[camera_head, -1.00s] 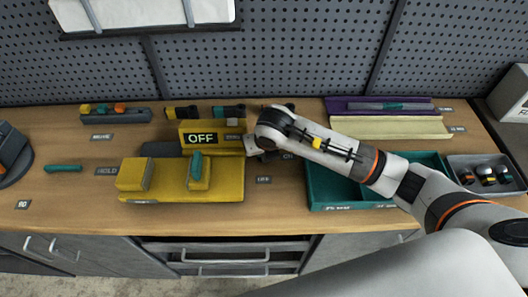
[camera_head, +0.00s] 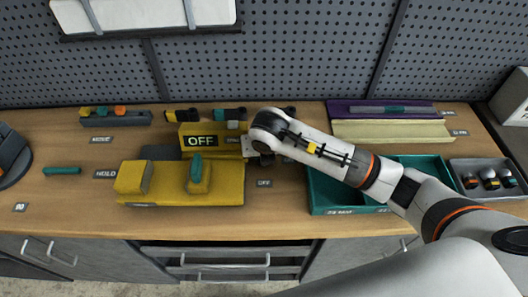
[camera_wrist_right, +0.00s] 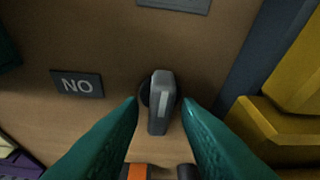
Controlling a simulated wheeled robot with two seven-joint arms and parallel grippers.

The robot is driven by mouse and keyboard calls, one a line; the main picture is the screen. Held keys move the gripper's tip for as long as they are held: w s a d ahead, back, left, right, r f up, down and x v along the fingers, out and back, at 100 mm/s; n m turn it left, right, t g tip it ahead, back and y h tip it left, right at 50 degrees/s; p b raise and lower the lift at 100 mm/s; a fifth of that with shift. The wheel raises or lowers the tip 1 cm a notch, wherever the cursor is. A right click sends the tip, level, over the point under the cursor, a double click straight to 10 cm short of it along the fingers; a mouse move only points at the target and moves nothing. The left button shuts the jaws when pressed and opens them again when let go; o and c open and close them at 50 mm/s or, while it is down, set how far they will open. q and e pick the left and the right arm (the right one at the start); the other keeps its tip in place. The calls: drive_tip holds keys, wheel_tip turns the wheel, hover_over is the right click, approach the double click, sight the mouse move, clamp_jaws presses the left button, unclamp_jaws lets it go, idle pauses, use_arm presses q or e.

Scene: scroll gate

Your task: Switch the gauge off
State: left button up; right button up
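The yellow gauge (camera_head: 180,196) stands on the workbench in the head view, with a display (camera_head: 202,141) at its back that reads OFF. A small grey switch lever (camera_wrist_right: 158,105) with a pale stripe stands on the bench in the right wrist view. A label (camera_wrist_right: 77,85) reading NO in this view, likely ON upside down, lies left of it. My right gripper (camera_wrist_right: 161,103) is open, its teal fingertips on either side of the lever with gaps visible. In the head view my right wrist hides the lever. My left gripper is not in view.
The gauge's yellow side (camera_wrist_right: 285,120) is close to the right finger in the wrist view. A teal tray (camera_head: 322,188) lies right of the gauge under my right arm. An OFF label (camera_head: 264,183) lies on the bench.

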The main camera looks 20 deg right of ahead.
drive_tip(key=shift+o, duration=0.3)
drive_tip(key=b+v, duration=0.1)
drive_tip(key=v, duration=1.1)
drive_tip(key=shift+s+a+f, duration=0.1)
